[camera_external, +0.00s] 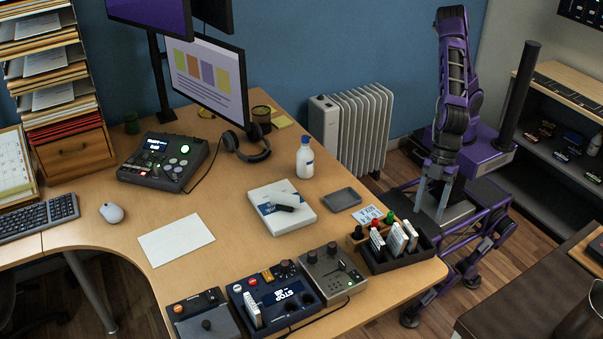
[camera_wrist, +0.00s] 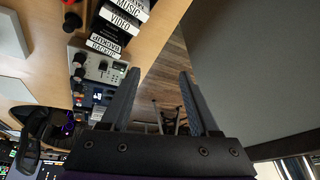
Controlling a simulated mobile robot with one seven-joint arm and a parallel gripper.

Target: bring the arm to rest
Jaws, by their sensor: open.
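My purple arm (camera_external: 455,90) stands beyond the desk's right corner, folded with its forearm hanging down. My gripper (camera_external: 430,208) points down beside the desk edge, near the black caddy. In the wrist view my gripper (camera_wrist: 158,88) has its two dark fingers wide apart, with nothing between them but a view of the floor and a dark stand. The fingers look clear of the desk and the caddy.
The desk (camera_external: 240,245) bears a black caddy (camera_external: 398,258) of labelled drives or cards at its right corner. A grey tray (camera_external: 342,199), a white bottle (camera_external: 305,160) and a white box (camera_external: 282,212) stand nearby. A radiator (camera_external: 355,125) and dark shelf (camera_external: 560,150) stand behind.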

